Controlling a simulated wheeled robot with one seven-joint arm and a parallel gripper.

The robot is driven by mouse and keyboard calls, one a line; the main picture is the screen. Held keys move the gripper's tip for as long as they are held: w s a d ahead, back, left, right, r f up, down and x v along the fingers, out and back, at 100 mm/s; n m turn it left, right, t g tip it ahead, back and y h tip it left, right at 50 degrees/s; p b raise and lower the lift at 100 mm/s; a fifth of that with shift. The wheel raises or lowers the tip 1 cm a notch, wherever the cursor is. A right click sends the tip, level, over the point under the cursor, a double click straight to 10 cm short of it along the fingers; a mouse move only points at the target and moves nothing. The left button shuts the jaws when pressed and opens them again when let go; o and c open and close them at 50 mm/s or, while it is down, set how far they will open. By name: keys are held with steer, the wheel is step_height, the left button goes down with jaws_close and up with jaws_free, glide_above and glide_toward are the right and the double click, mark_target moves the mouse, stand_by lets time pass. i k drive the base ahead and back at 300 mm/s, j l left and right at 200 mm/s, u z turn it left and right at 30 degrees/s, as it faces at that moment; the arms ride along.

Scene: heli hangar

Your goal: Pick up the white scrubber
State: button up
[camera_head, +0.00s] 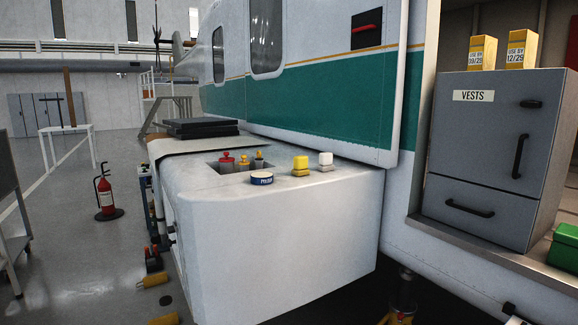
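A small white block-like item (326,158), which looks like the white scrubber, stands on the white rounded ledge (270,215) at the helicopter's side. Its lower edge looks yellowish. A similar yellow item (300,164) stands just to its left, with a small gap between them. A round tin (262,178) with a dark blue side and a pale top sits further left, near the front edge of the ledge. My gripper is not in view.
A recess in the ledge holds red and yellow knobbed items (227,160). Dark flat cases (200,128) lie at the back. A grey vests cabinet (490,150) and green box (564,247) stand right. A fire extinguisher (104,193) stands on the floor left. The ledge's front is clear.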

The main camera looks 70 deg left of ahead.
mark_target(325, 158)
steer(key=u, duration=2.15)
steer(key=z, duration=0.95)
steer(key=i+j+u, duration=0.2)
steer(key=i+j, duration=0.2)
steer(key=i+j+u, duration=0.45)
steer(key=i, duration=0.4)
steer(key=i+j+u, duration=0.2)
steer(key=i, duration=0.25)
